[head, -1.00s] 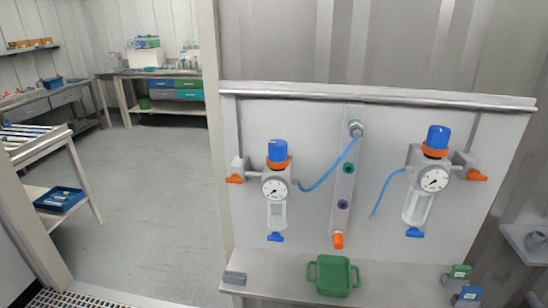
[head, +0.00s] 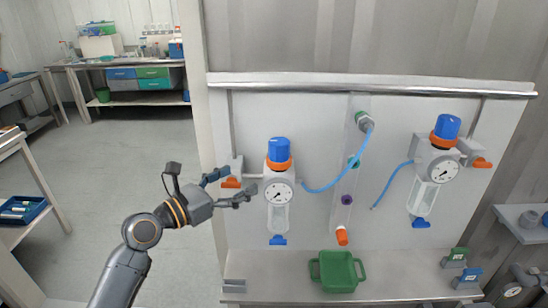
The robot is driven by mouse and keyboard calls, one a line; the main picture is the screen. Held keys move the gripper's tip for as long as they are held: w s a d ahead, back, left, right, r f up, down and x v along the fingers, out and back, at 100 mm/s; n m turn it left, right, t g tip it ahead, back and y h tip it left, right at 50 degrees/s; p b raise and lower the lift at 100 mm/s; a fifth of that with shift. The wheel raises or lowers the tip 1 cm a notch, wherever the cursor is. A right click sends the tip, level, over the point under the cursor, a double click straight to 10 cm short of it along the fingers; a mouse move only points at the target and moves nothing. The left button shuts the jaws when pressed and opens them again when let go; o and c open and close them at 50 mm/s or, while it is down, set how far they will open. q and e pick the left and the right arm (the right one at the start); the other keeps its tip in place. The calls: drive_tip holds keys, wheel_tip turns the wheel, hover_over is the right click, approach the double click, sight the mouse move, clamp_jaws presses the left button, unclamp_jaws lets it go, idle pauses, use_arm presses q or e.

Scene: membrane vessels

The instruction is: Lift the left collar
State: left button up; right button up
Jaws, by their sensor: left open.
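The left regulator has a blue knob (head: 279,150) with an orange collar (head: 279,165) below it. Under the collar are a round white gauge (head: 279,191) and a clear bowl (head: 278,217). The collar sits around the neck, against the grey body. My left gripper (head: 240,184) is open and empty, just left of the gauge. Its fingers spread around the area of the orange side handle (head: 231,183) and partly cover it. The fingers are lower than the collar and to its left; I cannot tell their depth from the panel. My right gripper is not in view.
A blue hose (head: 330,183) runs from the left regulator to the central manifold (head: 345,215). A second regulator (head: 437,165) hangs at right. A green tray (head: 337,272) stands on the ledge (head: 400,285) below. A door post (head: 197,100) rises behind my left arm.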

sight(270, 165)
use_arm(q)
drive_tip(key=p+x, duration=0.1)
drive_tip(key=x, duration=1.1)
drive_tip(key=shift+d+f+p, duration=0.1)
drive_tip(key=shift+d+p, duration=0.05)
drive_tip(key=shift+p, duration=0.15)
drive_tip(key=shift+w+d, duration=0.4)
drive_tip(key=shift+w, duration=0.15)
drive_tip(key=shift+c, duration=0.2)
